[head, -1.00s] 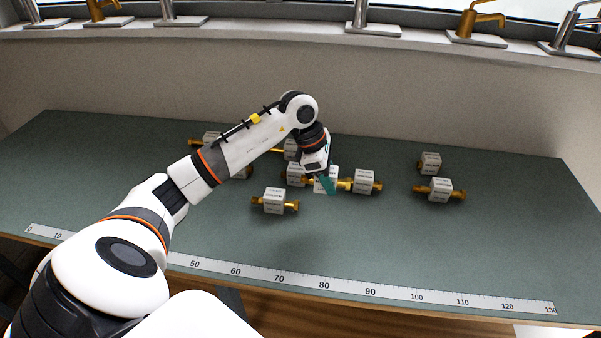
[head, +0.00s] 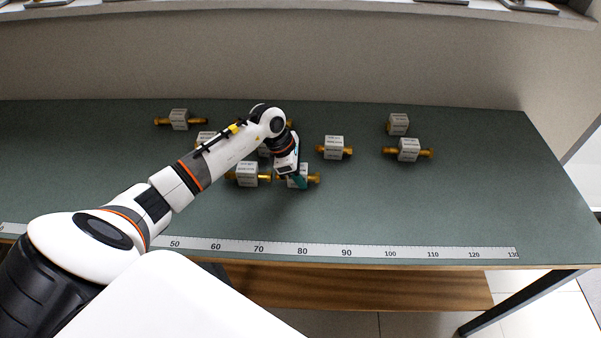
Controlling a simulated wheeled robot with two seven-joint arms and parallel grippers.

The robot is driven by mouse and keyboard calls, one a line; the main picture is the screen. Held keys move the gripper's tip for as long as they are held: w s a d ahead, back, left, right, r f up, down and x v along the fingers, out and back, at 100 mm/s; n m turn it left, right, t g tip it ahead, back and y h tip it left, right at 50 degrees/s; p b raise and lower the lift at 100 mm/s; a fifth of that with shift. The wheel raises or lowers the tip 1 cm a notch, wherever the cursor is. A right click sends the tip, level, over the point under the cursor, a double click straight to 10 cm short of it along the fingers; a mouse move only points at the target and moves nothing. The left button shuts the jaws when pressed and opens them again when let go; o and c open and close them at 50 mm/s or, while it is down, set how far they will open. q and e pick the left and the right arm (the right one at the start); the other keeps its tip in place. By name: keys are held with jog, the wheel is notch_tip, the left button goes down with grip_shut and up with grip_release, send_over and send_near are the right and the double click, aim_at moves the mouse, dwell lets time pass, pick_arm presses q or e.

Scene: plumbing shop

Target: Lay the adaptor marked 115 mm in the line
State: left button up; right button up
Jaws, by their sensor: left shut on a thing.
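My left gripper (head: 299,182), with teal fingers, is shut on one adaptor (head: 313,178) over the bench. Its brass end shows on the right; the fingers hide part of the block. Another adaptor (head: 247,174) lies just left of it. I cannot tell whether the held adaptor touches the bench. My right gripper is not in view.
More adaptors lie at the back left (head: 179,118), beside my arm (head: 206,138), and at the right (head: 408,149) (head: 397,124). A ruler strip (head: 346,252) runs along the front of the green bench (head: 470,200). The bench is clear between adaptors and ruler, and at the right.

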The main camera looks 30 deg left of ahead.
pick_arm(q)
jog(key=shift+f, duration=0.2)
jog(key=o, duration=1.1)
jog(key=shift+c, duration=0.2)
jog(key=shift+r, duration=0.1)
jog(key=shift+r, duration=0.25)
jog(key=shift+a+r, duration=0.2)
jog(key=shift+r, duration=0.1)
jog(key=b+v, duration=0.2)
jog(key=v, duration=0.9)
jog(key=shift+s, duration=0.1)
